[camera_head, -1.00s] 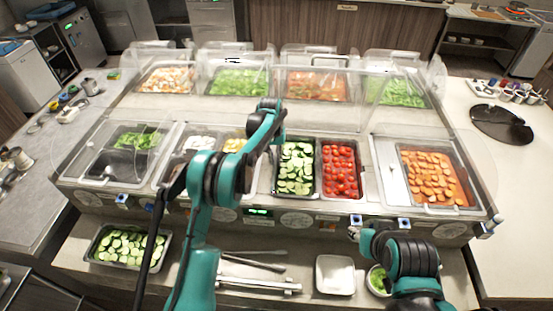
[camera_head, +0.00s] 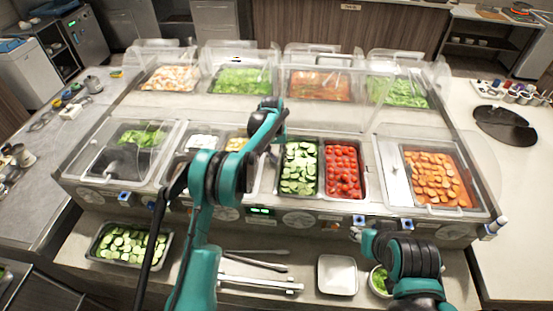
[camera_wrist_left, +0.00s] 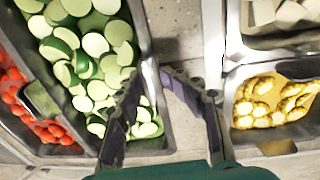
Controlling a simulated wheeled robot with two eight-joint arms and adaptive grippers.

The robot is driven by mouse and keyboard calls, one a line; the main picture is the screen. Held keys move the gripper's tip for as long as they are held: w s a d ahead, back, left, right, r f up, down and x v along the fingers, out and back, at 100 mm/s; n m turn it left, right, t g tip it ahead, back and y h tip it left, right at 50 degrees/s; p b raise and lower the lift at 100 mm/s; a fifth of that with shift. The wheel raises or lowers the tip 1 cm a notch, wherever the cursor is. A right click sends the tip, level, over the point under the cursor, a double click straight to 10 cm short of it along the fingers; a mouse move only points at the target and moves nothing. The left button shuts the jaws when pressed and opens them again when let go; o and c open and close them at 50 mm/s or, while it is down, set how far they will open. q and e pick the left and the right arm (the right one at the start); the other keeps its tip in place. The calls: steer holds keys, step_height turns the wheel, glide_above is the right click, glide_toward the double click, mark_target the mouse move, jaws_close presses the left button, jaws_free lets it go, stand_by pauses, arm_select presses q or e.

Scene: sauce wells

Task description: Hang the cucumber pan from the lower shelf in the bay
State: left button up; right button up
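A steel pan of sliced cucumber (camera_head: 91,251) stands on the lower shelf at the left. Another cucumber pan (camera_head: 318,181) sits in the counter, left of the tomato pan (camera_head: 343,170). My left gripper (camera_head: 270,160) is above the counter at that second pan's left edge, its fingers partly hidden by my arm. In the left wrist view my left gripper (camera_wrist_left: 150,74) has its fingers apart, with nothing between them but the cucumber pan's rim (camera_wrist_left: 149,62) and counter below. I cannot tell whether it touches. My right gripper (camera_head: 358,235) is near the counter's front edge, fingers unclear.
A dark, empty-looking compartment (camera_head: 112,160) lies under the left clear cover. Tongs (camera_head: 255,263), a white square dish (camera_head: 338,275) and a bowl of greens (camera_head: 378,280) are on the lower shelf. Clear covers (camera_head: 480,165) stand over the counter.

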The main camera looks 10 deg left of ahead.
arm_select(q)
step_height(320, 180, up, 12)
steer(key=shift+a, duration=0.45)
steer(key=s+a+r+t, duration=0.2)
steer(key=s+r, duration=0.4)
steer(key=s, duration=0.2)
steer(key=s+a+r+t, duration=0.1)
steer(key=s+a+r, duration=0.2)
steer(key=s+r, duration=0.35)
steer(key=s+a+t, duration=0.2)
steer(key=s, duration=0.9)
steer(key=s+a+f+t, duration=0.2)
steer(key=s+f, duration=0.5)
steer(key=s, duration=0.5)
step_height(320, 180, down, 19)
steer(key=b, duration=1.8)
steer(key=shift+d+y, duration=0.15)
steer(key=shift+y, duration=0.25)
